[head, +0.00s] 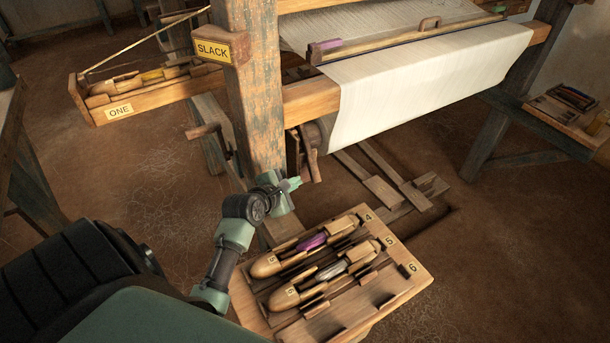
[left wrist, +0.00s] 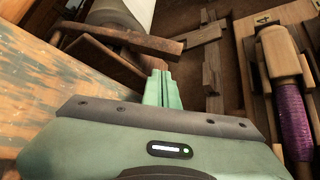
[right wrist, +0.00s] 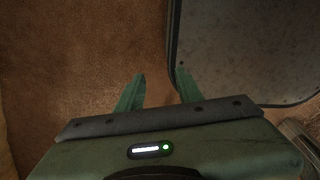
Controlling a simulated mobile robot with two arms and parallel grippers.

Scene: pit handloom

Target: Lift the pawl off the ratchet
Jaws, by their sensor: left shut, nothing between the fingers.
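My left gripper (head: 293,184) is shut and empty, beside the front loom post and just below the end of the cloth beam. In the left wrist view its closed green fingers (left wrist: 158,88) point at two dark wooden bars by the beam end. The upper bar (left wrist: 125,38), which seems to be the pawl, lies across the beam's end; it also shows in the head view (head: 311,155). The fingertips appear close under it; I cannot tell whether they touch. Ratchet teeth are not distinguishable. My right gripper (right wrist: 158,86) is open and empty, seen only in its wrist view.
A numbered shuttle tray (head: 345,318) stands right below the left gripper. The loom post (head: 254,100) with a SLACK sign (head: 213,50) is close on the left. White cloth (head: 425,85) hangs over the front beam. Treadles (head: 385,190) lie behind on the floor.

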